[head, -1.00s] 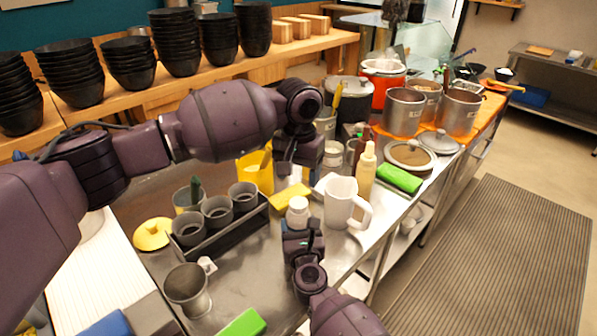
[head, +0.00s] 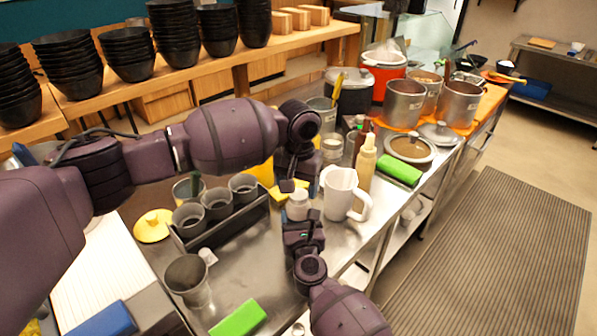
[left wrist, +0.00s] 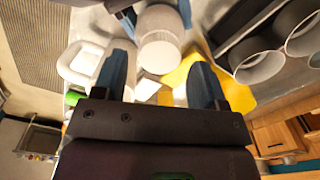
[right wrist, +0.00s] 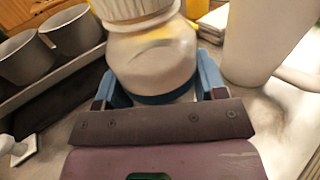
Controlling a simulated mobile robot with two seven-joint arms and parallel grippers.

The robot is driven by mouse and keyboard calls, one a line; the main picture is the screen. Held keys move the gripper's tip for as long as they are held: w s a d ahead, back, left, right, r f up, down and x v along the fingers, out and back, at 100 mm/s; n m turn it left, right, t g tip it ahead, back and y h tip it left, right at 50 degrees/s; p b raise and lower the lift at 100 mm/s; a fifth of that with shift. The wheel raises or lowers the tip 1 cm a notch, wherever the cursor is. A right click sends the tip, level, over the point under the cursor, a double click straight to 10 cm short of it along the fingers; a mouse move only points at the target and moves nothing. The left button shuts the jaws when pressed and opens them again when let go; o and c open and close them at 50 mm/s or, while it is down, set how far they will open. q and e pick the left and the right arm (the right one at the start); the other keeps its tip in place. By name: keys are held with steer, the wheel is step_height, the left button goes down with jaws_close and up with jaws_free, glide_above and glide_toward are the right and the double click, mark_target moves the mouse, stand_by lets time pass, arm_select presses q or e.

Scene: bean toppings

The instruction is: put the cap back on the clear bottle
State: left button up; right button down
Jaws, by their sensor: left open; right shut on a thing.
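The clear bottle (right wrist: 152,58) is a small, whitish, see-through jar held upright between the fingers of my right gripper (right wrist: 162,85). A white ribbed cap (right wrist: 132,8) sits on the bottle's mouth in the right wrist view; whether it is screwed tight cannot be told. In the head view the bottle (head: 298,205) stands just above my right gripper (head: 302,228). My left gripper (head: 296,186) is open just above and behind the cap. In the left wrist view the cap's round white top (left wrist: 158,52) shows between the spread fingers of my left gripper (left wrist: 164,72), with nothing gripped.
A white pitcher (head: 340,196) stands close to the right of the bottle. A black rack (head: 225,225) with grey cups is on the left. A metal cup (head: 187,280) and green sponge (head: 238,318) are at the front.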

arm_select(q)
steer(key=shift+f, duration=1)
steer(key=shift+c, duration=0.2)
steer(key=c, duration=0.9)
steer(key=m, duration=0.3)
steer(key=shift+m, duration=0.3)
steer(key=m, duration=0.4)
steer(key=shift+m, duration=0.3)
steer(key=o, duration=1.1)
step_height(320, 180, up, 12)
